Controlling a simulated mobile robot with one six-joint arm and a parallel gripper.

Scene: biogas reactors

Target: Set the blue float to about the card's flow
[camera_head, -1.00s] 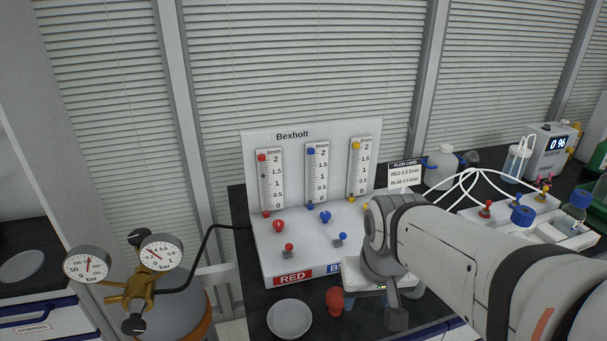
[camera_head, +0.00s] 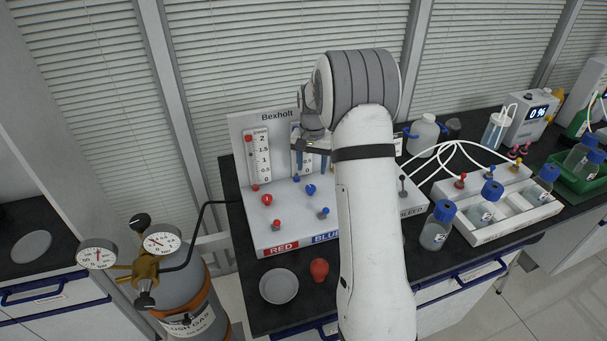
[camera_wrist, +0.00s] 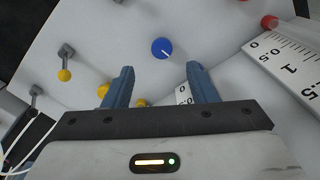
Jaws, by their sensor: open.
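The white Bexholt flow panel (camera_head: 255,218) stands on the black bench, with upright scale tubes at its back. The blue knob (camera_head: 311,189) sits on its sloped front, below the blue tube's scale (camera_head: 299,165). My gripper (camera_head: 311,164) is open and empty, pointing down over the panel in front of the blue scale. In the wrist view the blue knob (camera_wrist: 162,48) lies ahead of the gap between the fingertips (camera_wrist: 160,76), apart from both. My gripper covers much of the blue tube, so I cannot read its float. The flow card is hidden behind my arm.
A red knob (camera_head: 266,198), a red toggle (camera_head: 276,226) and a blue toggle (camera_head: 323,212) stand close by on the panel. A yellow-tipped toggle (camera_wrist: 65,75) shows in the wrist view. A dish (camera_head: 279,286) and red bulb (camera_head: 319,268) lie in front; bottles stand right.

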